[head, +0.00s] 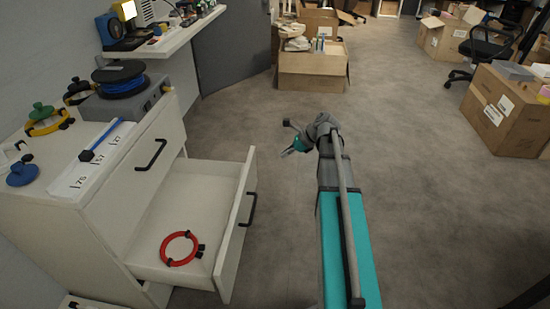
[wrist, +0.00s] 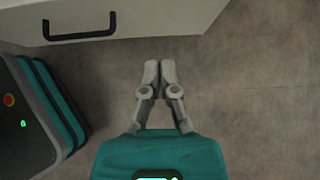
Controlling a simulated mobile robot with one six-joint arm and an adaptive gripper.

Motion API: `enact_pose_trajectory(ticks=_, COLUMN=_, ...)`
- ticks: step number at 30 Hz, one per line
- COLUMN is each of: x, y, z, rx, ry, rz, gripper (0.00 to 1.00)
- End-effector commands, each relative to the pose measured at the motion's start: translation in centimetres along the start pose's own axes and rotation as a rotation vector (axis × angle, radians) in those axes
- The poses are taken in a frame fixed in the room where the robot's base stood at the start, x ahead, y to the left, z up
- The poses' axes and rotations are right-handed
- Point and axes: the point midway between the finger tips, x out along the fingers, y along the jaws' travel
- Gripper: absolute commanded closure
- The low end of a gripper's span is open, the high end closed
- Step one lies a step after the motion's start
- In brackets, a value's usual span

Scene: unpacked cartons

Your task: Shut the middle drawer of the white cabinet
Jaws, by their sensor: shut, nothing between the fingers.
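The white cabinet (head: 62,222) stands at the left in the head view. Its middle drawer (head: 237,232) is pulled far out, with a black bar handle (head: 249,209) on its front. A red ring (head: 179,249) lies inside it. The drawer above is shut. My gripper (head: 287,152) is to the right of the open drawer's front, over the floor and apart from it. In the wrist view my gripper (wrist: 160,66) is shut and empty, its fingertips just short of a white drawer front (wrist: 160,20) with a black handle (wrist: 79,28).
Coils, a blue spool (head: 123,85) and a labelled white box (head: 95,160) sit on the cabinet top. A shelf (head: 165,42) juts out behind. Cardboard cartons (head: 312,68) and an office chair (head: 490,45) are farther off. The floor right of the drawer is clear.

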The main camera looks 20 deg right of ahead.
Motion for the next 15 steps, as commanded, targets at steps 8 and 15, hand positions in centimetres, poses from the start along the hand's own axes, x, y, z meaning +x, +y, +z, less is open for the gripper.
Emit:
enact_pose_trajectory(ticks=8, x=2.2, y=0.0, z=-0.2, rx=-0.001, ry=0.000, rz=0.000, gripper=1.00)
enact_pose_trajectory(ticks=15, x=4.8, y=0.0, z=-0.3, rx=-0.001, ry=0.000, rz=0.001, gripper=1.00)
